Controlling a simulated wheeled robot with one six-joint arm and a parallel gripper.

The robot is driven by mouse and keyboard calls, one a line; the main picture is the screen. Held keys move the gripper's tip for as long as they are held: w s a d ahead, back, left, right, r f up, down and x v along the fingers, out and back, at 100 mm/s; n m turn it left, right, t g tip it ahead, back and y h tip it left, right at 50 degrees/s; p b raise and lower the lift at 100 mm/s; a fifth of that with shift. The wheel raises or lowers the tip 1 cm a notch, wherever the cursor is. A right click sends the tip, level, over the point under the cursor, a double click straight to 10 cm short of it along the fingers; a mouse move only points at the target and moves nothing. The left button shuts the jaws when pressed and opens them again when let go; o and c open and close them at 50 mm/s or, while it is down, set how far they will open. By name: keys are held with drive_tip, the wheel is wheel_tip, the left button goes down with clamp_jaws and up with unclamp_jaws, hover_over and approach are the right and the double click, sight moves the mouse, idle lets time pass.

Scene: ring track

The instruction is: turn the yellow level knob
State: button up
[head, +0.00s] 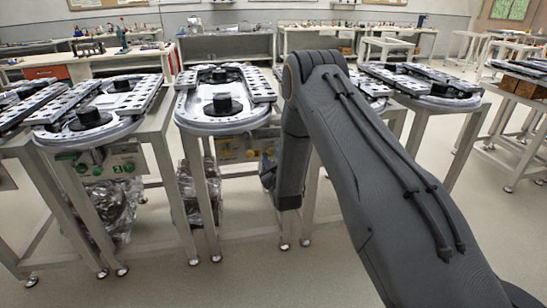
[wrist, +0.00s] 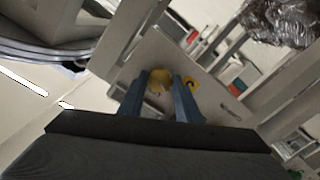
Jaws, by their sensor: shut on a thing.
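In the wrist view, the yellow level knob (wrist: 160,80) sits on a pale grey panel. My gripper (wrist: 162,88) reaches to the knob, with one blue-grey finger on either side of it, and is shut on it. A yellow label with a dark mark (wrist: 193,84) is on the panel to the right of the knob. In the head view, the yellowish panel (head: 238,150) shows under the middle ring track (head: 222,98).
Metal table legs (head: 205,190) stand close around the panel. A plastic-wrapped bundle (head: 105,208) hangs under the left table, and another shows in the wrist view (wrist: 285,18). Another panel with green knobs (head: 112,160) is on the left. The floor in front is clear.

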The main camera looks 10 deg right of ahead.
drive_tip(key=n, duration=0.3)
drive_tip(key=n+b, duration=0.1)
drive_tip(key=n, duration=0.1)
drive_tip(key=shift+f+n, duration=0.25)
drive_tip(key=shift+n, duration=0.05)
drive_tip(key=shift+s+d+n+b, duration=0.1)
drive_tip(key=shift+n+b, duration=0.25)
drive_tip(key=shift+n, duration=1.95)
drive_tip(key=o, duration=1)
drive_tip(key=shift+d, duration=0.1)
drive_tip(key=shift+o, duration=0.3)
drive_tip(key=shift+r, duration=0.15)
